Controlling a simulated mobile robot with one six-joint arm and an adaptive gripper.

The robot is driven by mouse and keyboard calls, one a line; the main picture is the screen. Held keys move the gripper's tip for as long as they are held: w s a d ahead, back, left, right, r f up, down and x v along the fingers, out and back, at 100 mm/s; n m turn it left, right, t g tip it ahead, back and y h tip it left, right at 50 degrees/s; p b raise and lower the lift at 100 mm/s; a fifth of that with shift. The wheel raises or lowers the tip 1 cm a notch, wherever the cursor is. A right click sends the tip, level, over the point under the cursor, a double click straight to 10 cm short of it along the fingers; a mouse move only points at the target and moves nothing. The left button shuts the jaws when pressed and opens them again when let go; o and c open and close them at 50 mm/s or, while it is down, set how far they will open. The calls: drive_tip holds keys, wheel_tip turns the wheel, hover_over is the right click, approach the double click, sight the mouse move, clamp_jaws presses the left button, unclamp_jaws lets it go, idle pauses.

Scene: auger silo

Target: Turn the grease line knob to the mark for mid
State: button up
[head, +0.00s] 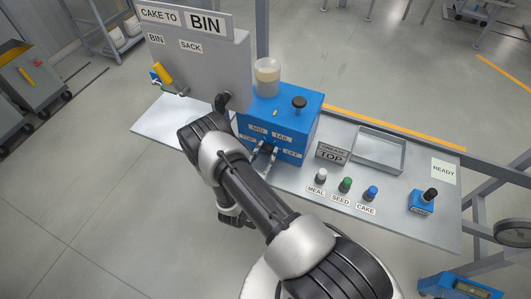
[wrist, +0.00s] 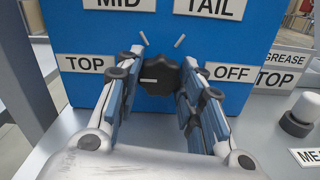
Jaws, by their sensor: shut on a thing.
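The grease line knob (wrist: 160,74) is black and round, on the front of a blue box (head: 312,120). A white line on the knob points left, toward the TOP label (wrist: 84,64). The MID label (wrist: 122,4) is at upper left with a white tick below it, TAIL (wrist: 212,7) at upper right, and OFF (wrist: 229,72) at right. My gripper (wrist: 158,88) has one finger on each side of the knob and is shut on it. In the head view my gripper (head: 266,154) is at the box front and the knob is hidden.
A plate reading GREASE TOP (head: 331,154) stands right of the box. An empty tray (head: 378,150), white, green and blue buttons (head: 346,185) and a small blue switch box (head: 421,208) are on the bench. A grey panel with a yellow lever (head: 163,73) stands at left.

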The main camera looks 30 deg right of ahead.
drive_tip(key=shift+m, duration=0.3)
drive_tip(key=m, duration=0.5)
drive_tip(key=shift+b, duration=0.35)
drive_tip(key=m, duration=0.6)
drive_tip(key=shift+b, duration=0.3)
drive_tip(key=o, duration=1.1)
drive_tip(key=v, duration=1.2)
drive_tip(key=shift+s, duration=0.1)
